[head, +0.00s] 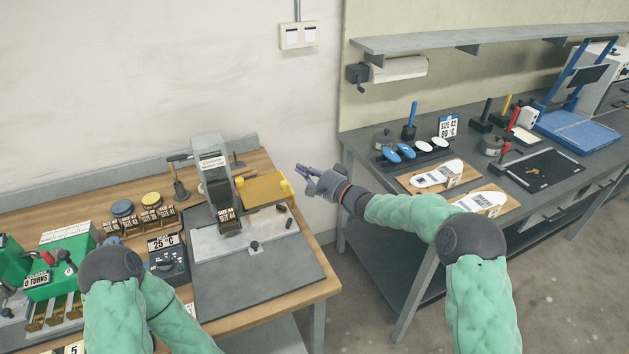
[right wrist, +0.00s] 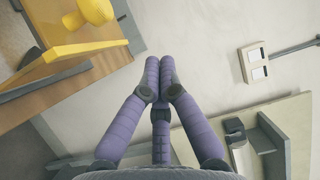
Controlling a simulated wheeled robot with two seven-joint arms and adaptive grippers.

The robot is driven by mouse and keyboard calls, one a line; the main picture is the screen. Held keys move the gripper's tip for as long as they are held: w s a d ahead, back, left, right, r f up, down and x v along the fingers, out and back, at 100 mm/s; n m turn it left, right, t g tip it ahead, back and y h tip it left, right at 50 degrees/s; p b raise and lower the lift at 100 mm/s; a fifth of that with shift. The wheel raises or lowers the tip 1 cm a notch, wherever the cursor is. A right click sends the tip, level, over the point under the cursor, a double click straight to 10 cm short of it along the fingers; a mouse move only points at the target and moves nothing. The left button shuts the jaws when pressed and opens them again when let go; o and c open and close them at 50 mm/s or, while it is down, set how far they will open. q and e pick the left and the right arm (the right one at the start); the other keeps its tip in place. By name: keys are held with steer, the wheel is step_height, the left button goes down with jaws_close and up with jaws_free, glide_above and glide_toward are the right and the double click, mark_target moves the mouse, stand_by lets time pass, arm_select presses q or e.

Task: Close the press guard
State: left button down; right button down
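The press (head: 213,180) is an upright grey unit with a label, standing on a dark base on the left wooden bench. A yellow panel with yellow knobs (head: 262,190) lies low and flat at its right side; I take it to be the guard. The panel also shows at the top left of the right wrist view (right wrist: 75,52). My right gripper (head: 300,181) is just right of the panel, apart from it and empty. My left gripper (head: 113,241) is mostly hidden behind my left forearm.
A control box with a 25 °C sign (head: 168,262) stands left of the press base. Green machines (head: 65,265) are at far left. A grey bench (head: 390,182) with insoles and tools stands to the right, across a gap. The air above the panel is free.

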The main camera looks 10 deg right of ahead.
arm_select(q)
steer(key=shift+f+b, duration=1)
steer(key=shift+f, duration=0.15)
arm_select(e)
steer(key=shift+s+a+f, duration=0.15)
steer(key=shift+s+a, duration=0.5)
steer(key=shift+s, duration=0.05)
steer(key=shift+s+a+f, duration=0.15)
steer(key=shift+s+a, duration=0.5)
steer(key=shift+s, duration=0.05)
steer(key=shift+s+a, duration=0.1)
